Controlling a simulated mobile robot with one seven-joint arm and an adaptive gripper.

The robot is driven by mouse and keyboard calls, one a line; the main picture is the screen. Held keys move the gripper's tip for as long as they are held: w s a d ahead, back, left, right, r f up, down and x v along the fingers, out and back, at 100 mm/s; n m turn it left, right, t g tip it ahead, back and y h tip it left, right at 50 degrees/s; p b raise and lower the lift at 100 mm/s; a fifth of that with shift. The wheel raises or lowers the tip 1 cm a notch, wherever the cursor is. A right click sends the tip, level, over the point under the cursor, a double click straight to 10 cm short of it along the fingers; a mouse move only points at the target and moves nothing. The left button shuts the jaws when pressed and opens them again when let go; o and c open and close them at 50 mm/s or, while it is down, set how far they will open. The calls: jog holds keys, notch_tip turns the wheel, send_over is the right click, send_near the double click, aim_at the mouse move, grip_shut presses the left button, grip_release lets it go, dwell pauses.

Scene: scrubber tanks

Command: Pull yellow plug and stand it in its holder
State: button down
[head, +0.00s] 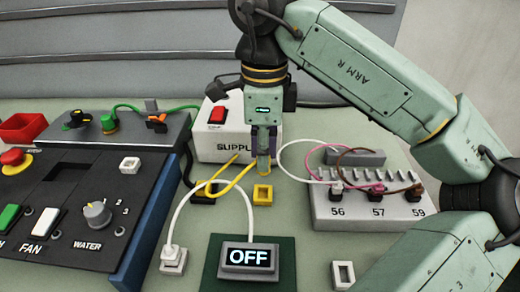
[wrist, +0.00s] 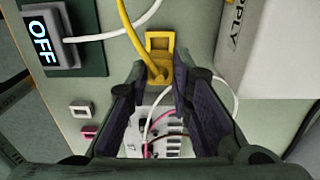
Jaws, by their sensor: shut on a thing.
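My gripper (head: 263,160) points down in front of the white SUPPLY box and is shut on the yellow plug (head: 264,167). In the wrist view the plug (wrist: 158,74) shows between the two dark fingertips, with its yellow cable (wrist: 130,30) leading away. The yellow holder (head: 263,195) is a small square socket on the green bench, just below and in front of the plug in the head view. In the wrist view the holder (wrist: 160,42) shows just beyond the plug, its opening visible. The plug looks apart from the holder, but the exact gap is unclear.
The SUPPLY box (head: 218,143) stands behind my gripper. A grey terminal block (head: 350,212) with pink, brown and white wires stands right. A display reading OFF (head: 249,257) lies in front. A control panel (head: 60,220) fills the left. White cables arch near the plug.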

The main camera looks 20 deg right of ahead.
jog(key=shift+f+b, duration=1.95)
jog(key=shift+f, duration=0.35)
jog(key=shift+f+b, duration=0.95)
jog(key=shift+f, duration=0.1)
jog(key=c, duration=1.3)
grip_release()
jog(key=shift+c, duration=0.2)
jog(key=shift+o, duration=0.5)
